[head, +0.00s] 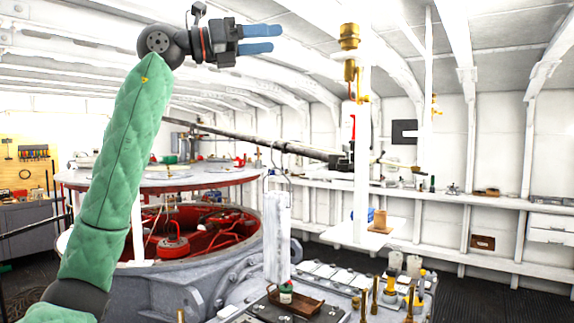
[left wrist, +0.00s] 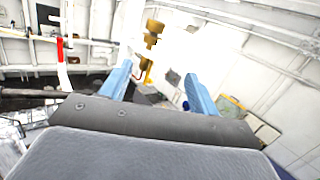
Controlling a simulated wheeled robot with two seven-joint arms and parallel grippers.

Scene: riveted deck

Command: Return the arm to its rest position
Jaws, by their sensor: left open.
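My left arm, in a green quilted sleeve, rises from the lower left of the head view. Its gripper (head: 262,39) is high up near the ceiling, with two blue fingers pointing right. In the left wrist view the two blue fingers of the gripper (left wrist: 158,92) stand apart with nothing between them. Behind them are a white wall and a brass fitting. My right gripper is in neither view.
A brass fitting on a white post (head: 349,40) stands right of the gripper. A long dark bar (head: 255,138) crosses below it. A round engine housing with a red interior (head: 190,228) and a small wooden tray (head: 290,303) are lower down. Open air surrounds the gripper.

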